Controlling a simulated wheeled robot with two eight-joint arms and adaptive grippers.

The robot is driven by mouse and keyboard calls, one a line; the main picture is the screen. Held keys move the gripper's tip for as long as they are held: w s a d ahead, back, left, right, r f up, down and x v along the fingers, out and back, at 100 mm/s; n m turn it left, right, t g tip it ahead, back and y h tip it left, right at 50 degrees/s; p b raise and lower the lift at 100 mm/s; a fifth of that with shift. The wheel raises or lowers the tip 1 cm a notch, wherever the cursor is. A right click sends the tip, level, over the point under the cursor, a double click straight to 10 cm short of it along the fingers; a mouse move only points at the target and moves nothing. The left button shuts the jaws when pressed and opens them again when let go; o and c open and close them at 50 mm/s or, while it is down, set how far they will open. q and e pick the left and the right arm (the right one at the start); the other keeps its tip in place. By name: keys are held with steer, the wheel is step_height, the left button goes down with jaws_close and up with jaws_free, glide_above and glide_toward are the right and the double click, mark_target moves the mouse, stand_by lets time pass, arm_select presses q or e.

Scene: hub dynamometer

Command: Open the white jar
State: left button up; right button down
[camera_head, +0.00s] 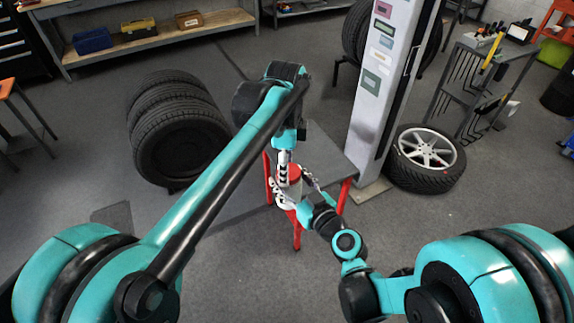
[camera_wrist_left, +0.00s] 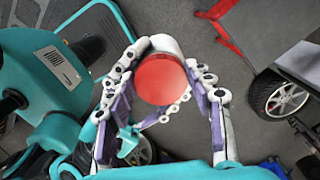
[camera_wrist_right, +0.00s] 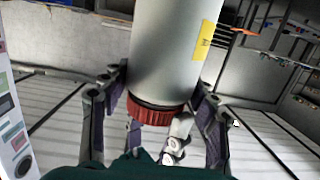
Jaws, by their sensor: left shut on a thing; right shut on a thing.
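The white jar (camera_head: 290,196) with its red lid (camera_wrist_left: 161,79) is at the small red-legged table. In the right wrist view its pale body (camera_wrist_right: 172,50) has a yellow label, and the ridged red lid (camera_wrist_right: 150,110) is at the lower end. My left gripper (camera_head: 284,165) comes from above, and its fingers (camera_wrist_left: 168,70) are shut around the lid end. My right gripper (camera_head: 304,196) comes from the lower right and is shut on the jar, its fingers (camera_wrist_right: 160,85) on both sides of the body. The exact contact spots are partly hidden.
The small grey table (camera_head: 325,148) has red legs. A white post (camera_head: 388,95) stands right behind it. Stacked tires (camera_head: 180,130) are on the left and a wheel (camera_head: 427,157) is on the right. A workbench (camera_head: 150,38) runs along the back. Front floor is clear.

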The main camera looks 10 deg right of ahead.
arm_select(q)
steer(key=n, duration=0.5)
steer(key=shift+d, duration=0.2)
arm_select(e)
steer(key=shift+s+a, duration=0.15)
steer(key=shift+a, duration=0.15)
arm_select(q)
steer(key=n, duration=0.7)
steer(key=shift+s, duration=0.25)
steer(key=n, duration=0.5)
steer(key=shift+s, duration=0.15)
steer(key=n, duration=0.7)
steer(key=shift+s+d, duration=0.1)
steer(key=shift+d, duration=0.15)
steer(key=n, duration=0.7)
steer(key=shift+d, duration=0.2)
arm_select(e)
steer(key=shift+d, duration=0.1)
arm_select(q)
steer(key=n, duration=0.4)
steer(key=shift+d+r+n, duration=0.1)
steer(key=shift+n, duration=0.2)
steer(key=n, duration=0.3)
steer(key=shift+d, duration=0.1)
steer(key=shift+r, duration=0.2)
steer(key=shift+w+r, duration=0.2)
steer(key=shift+r, duration=0.75)
arm_select(e)
steer(key=shift+d, duration=0.1)
